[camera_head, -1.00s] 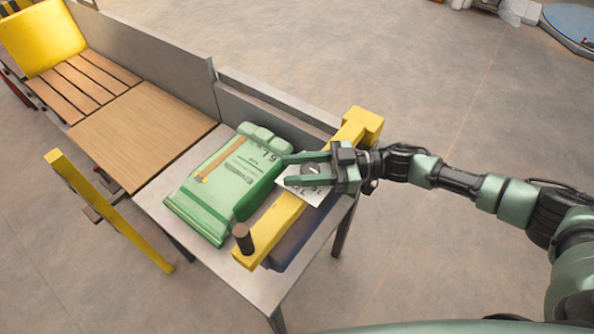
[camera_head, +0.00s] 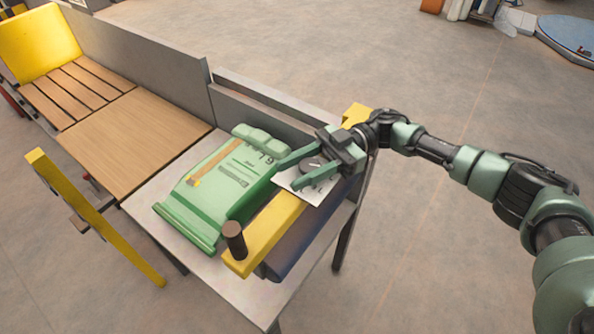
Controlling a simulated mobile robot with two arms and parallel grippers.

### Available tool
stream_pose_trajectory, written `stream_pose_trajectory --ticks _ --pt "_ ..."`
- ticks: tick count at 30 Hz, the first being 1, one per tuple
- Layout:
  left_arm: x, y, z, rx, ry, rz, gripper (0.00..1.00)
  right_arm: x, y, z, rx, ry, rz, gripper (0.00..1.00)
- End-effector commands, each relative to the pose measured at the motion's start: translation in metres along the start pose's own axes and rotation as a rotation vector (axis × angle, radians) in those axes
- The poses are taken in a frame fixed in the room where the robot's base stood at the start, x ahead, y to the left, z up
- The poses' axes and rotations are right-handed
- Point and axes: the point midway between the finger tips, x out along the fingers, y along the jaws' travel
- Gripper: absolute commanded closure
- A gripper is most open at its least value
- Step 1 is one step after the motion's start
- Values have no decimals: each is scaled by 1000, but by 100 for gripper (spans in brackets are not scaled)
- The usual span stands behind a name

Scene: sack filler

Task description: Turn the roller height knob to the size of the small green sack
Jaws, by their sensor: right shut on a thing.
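The small green sack (camera_head: 222,187) lies on the grey table at the near end of the line, with printing and a brown strip on top. A yellow roller bar (camera_head: 265,235) stands right beside it. A white dial plate (camera_head: 316,192) with dark marks sits on the bar. The dark round knob (camera_head: 310,164) is on the plate, partly hidden by my right gripper (camera_head: 287,178). The gripper reaches in from the right, its fingers on either side of the knob, shut on it. The plate's marks are too small to read. My left gripper is not in view.
A brown upright handle (camera_head: 234,240) stands at the bar's near end. A grey side wall (camera_head: 262,117) runs behind the sack. A wooden deck (camera_head: 135,135) and a yellow post (camera_head: 90,215) are at left.

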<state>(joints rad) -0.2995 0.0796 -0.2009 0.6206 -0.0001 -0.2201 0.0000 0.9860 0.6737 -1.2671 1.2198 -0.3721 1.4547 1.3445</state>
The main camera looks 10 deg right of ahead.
Motion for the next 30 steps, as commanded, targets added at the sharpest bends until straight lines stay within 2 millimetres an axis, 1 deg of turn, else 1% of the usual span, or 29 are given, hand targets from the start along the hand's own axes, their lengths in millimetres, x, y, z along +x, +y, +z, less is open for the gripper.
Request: stream_pose_trajectory --ticks 8,9,10,11,19,22,26,30 --pt "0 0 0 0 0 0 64 1 -1 0 1 2 -4 100" --pt "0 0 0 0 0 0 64 1 -1 0 1 2 -4 52" --pt "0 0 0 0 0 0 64 1 -1 0 1 2 -3 44" --pt "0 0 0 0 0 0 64 1 -1 0 1 2 -3 39" --pt "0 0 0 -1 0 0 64 0 0 0 0 1 0 39" --pt "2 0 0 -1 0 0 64 -4 0 1 0 0 1 39" --pt "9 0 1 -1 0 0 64 -22 1 3 1 -1 4 39" --pt "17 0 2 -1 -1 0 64 -47 1 3 0 0 3 39"
